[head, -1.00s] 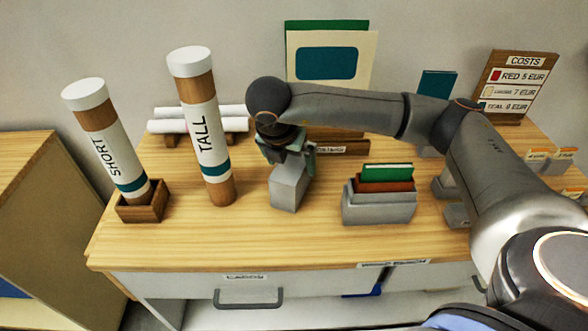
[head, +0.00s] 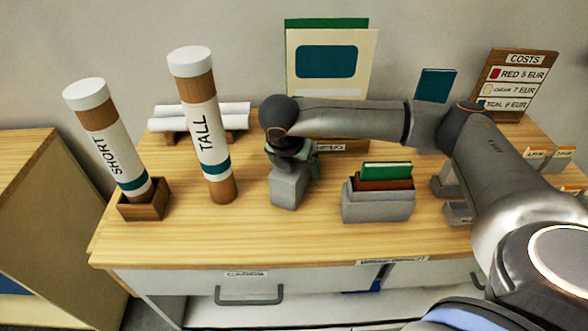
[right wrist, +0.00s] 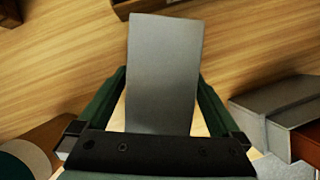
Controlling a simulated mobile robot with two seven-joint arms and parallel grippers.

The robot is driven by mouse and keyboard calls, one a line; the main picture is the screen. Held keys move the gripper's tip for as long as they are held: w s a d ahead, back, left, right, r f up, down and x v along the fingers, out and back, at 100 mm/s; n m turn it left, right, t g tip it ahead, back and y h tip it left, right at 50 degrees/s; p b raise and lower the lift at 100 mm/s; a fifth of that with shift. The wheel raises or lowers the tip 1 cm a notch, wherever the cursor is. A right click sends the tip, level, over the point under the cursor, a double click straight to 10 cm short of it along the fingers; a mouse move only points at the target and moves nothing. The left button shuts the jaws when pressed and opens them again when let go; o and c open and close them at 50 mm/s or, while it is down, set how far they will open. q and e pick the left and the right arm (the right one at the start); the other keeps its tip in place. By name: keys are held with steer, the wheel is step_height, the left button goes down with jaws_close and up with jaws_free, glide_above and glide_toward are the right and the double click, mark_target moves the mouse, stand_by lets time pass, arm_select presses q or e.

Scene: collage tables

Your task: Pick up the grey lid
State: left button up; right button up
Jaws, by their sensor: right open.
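A grey block-like piece (head: 288,187) stands on the wooden tabletop right of the TALL tube. Its flat grey top (right wrist: 163,65) fills the middle of the right wrist view; I cannot tell whether the lid is a separate part of it. My right gripper (head: 291,160) points down at this piece from above. In the right wrist view its green fingers (right wrist: 163,88) are open, one on each side of the grey top. I cannot tell whether they touch it. The lower part of the piece is hidden in that view. My left gripper is not in view.
The capped TALL tube (head: 206,130) and the SHORT tube (head: 105,135) in a wooden holder (head: 147,207) stand at left. A grey box (head: 378,205) with coloured cards stands right of the gripper. White rolls (head: 170,120) lie behind. The front tabletop strip is clear.

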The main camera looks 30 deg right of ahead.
steer(key=shift+f, duration=0.2)
stand_by(0.5)
steer(key=c, duration=1.3)
steer(key=shift+r, duration=0.1)
